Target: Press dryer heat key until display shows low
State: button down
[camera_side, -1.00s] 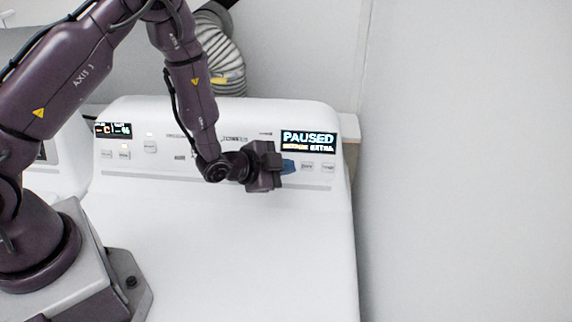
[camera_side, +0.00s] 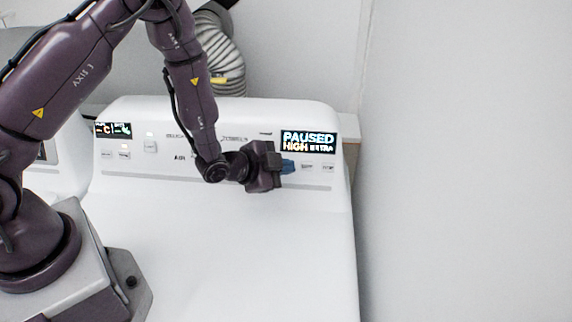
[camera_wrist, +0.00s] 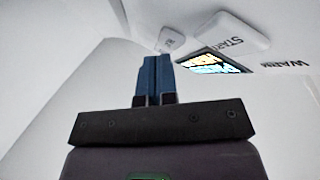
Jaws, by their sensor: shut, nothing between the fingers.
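The dryer's control panel (camera_side: 215,178) runs along the back of the white machine. Its main display (camera_side: 308,142) reads PAUSED above, with HIGH and EXTRA below; it also shows in the wrist view (camera_wrist: 212,62), tilted and unreadable. My gripper (camera_side: 291,167) is shut, its blue fingertips at the panel just below the display's left end. Whether they touch a key is unclear; the spot under them is hidden. Two small keys (camera_side: 307,166) (camera_side: 328,167) sit right of the fingertips. In the wrist view the closed blue fingers (camera_wrist: 157,60) point at the panel.
A START key (camera_wrist: 230,33) and a smaller key (camera_wrist: 171,40) show beyond my fingers in the wrist view. A small second display (camera_side: 113,130) and several keys are at the panel's left. A ribbed hose (camera_side: 222,62) rises behind. The dryer top (camera_side: 240,250) is clear.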

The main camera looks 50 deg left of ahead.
jog(key=shift+s+d+r, duration=0.15)
jog(key=shift+s+d, duration=0.1)
jog(key=shift+d, duration=0.05)
jog(key=shift+s+d+r, duration=0.45)
jog(key=shift+s+d, duration=0.4)
jog(key=shift+s+d+r, duration=0.4)
jog(key=shift+s+d, duration=0.4)
jog(key=shift+s, duration=0.05)
dwell(2.5)
jog(key=shift+s+d+r, duration=0.35)
jog(key=shift+s+d, duration=0.3)
jog(key=shift+s+d+r, duration=0.3)
jog(key=shift+s+d, duration=0.3)
jog(key=shift+w, duration=0.1)
jog(key=shift+w+a+f, duration=0.5)
jog(key=shift+w+a, duration=0.45)
jog(key=shift+a, duration=0.05)
jog(key=shift+w+a+f, duration=0.55)
jog(key=shift+w+a, duration=0.4)
jog(key=shift+w+a+f, duration=0.5)
jog(key=shift+w+a, duration=0.45)
jog(key=shift+a, duration=0.05)
